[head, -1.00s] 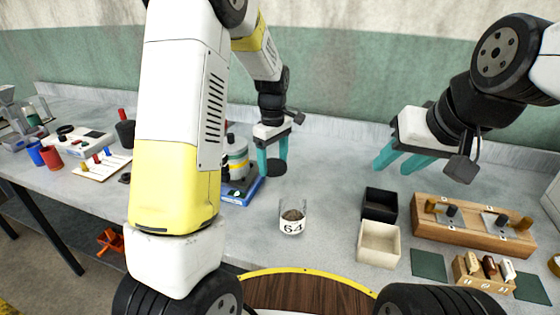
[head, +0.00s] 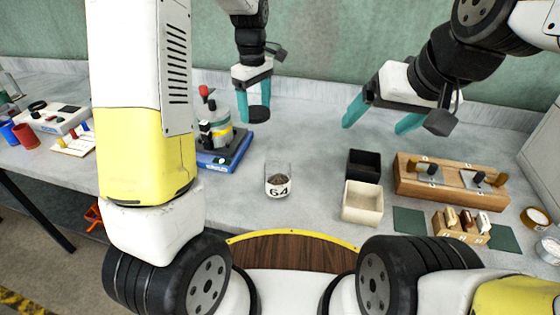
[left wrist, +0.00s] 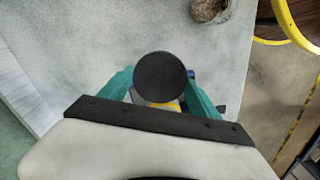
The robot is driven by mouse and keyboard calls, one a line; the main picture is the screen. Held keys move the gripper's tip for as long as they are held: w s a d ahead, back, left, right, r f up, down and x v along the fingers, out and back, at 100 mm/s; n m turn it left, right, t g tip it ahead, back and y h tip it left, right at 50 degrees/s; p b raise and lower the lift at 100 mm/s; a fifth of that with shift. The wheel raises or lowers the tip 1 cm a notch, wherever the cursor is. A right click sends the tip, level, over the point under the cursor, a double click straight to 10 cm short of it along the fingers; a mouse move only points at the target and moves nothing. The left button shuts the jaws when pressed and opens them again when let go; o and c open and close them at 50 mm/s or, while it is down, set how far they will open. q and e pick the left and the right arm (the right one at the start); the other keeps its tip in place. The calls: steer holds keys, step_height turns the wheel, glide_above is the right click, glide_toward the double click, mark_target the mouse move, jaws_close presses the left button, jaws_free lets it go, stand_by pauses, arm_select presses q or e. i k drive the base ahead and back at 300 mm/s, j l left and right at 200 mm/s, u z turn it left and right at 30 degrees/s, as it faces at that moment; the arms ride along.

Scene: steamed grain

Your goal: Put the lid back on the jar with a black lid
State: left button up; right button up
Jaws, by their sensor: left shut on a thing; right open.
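An open clear jar marked 64 (head: 278,187), with brown grain inside, stands upright on the bench. Part of it shows at the top of the left wrist view (left wrist: 208,8). My left gripper (head: 254,106) is shut on a round black lid (head: 259,114), beyond the jar and a little to its left in the head view. In the left wrist view the lid (left wrist: 160,77) is a dark disc between the teal fingertips, apart from the jar. My right gripper (head: 380,118) is open and empty above the back right of the bench.
A blue-based device (head: 222,150) stands left of the jar. A black bin (head: 364,165) and a cream bin (head: 362,203) stand to its right. Further right are a wooden rack (head: 450,180) and a small numbered block (head: 461,228). The bench around the jar is clear.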

mark_target(278, 170)
steer(key=k, duration=1)
